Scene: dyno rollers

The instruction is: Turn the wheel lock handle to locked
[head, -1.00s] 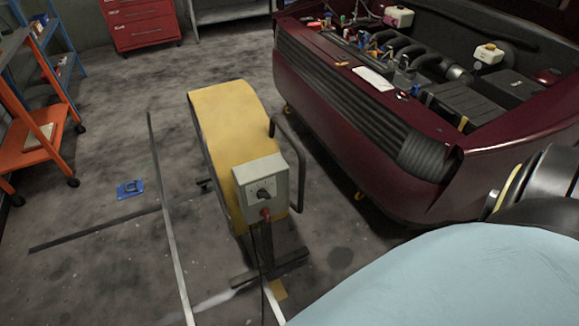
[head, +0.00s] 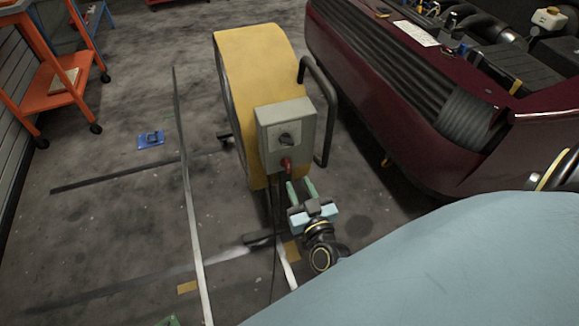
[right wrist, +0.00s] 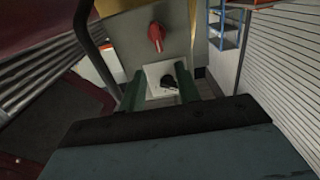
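A grey control box (head: 287,125) is on the end of a yellow machine (head: 250,55). It has a black knob (head: 285,141) on its face and a red handle (head: 286,164) at its lower edge. I cannot tell for sure which one is the wheel lock handle. My right gripper (head: 301,189) is open and empty, just below the red handle and apart from it. In the right wrist view the red handle (right wrist: 156,37) is above the fingers, and the black knob (right wrist: 169,82) appears between them. Only a green tip, likely of my left gripper (head: 168,321), shows at the bottom edge.
A black bar handle (head: 325,110) curves out beside the box. A dark red car (head: 400,110) stands close on the right. A cable (head: 275,230) hangs below the box. An orange cart (head: 60,90) is at the left. The floor left of the machine is mostly clear.

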